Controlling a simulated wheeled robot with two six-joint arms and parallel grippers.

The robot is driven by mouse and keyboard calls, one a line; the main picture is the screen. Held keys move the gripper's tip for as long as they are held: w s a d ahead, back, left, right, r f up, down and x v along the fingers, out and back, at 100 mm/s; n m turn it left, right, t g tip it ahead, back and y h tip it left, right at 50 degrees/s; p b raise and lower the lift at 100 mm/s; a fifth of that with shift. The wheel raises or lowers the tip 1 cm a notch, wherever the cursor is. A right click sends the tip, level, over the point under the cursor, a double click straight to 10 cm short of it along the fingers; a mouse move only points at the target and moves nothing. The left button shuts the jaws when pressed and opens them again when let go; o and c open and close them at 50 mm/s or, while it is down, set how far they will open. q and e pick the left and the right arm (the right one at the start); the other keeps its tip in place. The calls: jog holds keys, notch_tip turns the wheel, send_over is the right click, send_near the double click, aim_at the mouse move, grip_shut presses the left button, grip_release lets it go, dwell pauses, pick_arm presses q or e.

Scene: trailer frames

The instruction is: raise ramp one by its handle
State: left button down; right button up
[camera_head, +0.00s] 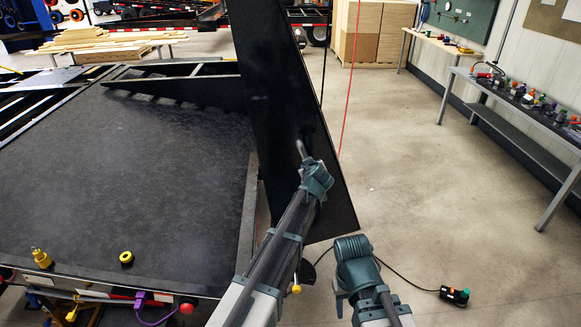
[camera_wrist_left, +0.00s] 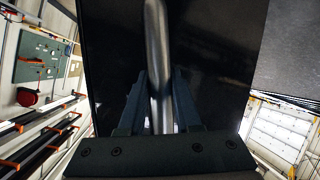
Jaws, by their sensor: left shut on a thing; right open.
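Ramp one appears as a tall black panel (camera_head: 275,95), standing steeply at the right side of the trailer deck and leaning slightly. Its grey bar handle (camera_head: 301,148) juts from the panel face. My left gripper is shut on that handle; in the left wrist view its two dark fingers (camera_wrist_left: 159,100) lie on either side of the grey bar (camera_wrist_left: 157,45), with the black panel (camera_wrist_left: 215,60) behind. In the head view the wrist hides the fingertips. My right gripper (camera_head: 352,258) is below and right of the panel, apart from it and holding nothing visible.
The dark trailer deck (camera_head: 150,180) fills the left, with a yellow ring (camera_head: 126,258) and a yellow fitting (camera_head: 41,259) near its edge. A black device (camera_head: 455,296) with a cable lies on open floor, right.

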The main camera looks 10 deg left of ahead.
pick_arm(q)
jog(key=shift+m+y, duration=0.4)
jog(key=shift+m, duration=0.1)
jog(key=d, duration=0.2)
jog(key=w+d+f+b, duration=0.1)
jog(key=d, duration=0.2)
jog(key=d+f+b, duration=0.1)
jog(key=d, duration=0.2)
jog(key=shift+w, duration=0.4)
jog(key=shift+d, duration=0.15)
jog(key=c, duration=0.9)
grip_release()
jog(key=shift+w+d, duration=0.1)
jog(key=shift+d, duration=0.1)
jog(key=o, duration=0.3)
jog(key=shift+w+d+f, duration=0.1)
jog(key=shift+d+f, duration=0.05)
jog(key=shift+d, duration=0.2)
jog(key=shift+a, duration=0.1)
jog(key=shift+a, duration=0.15)
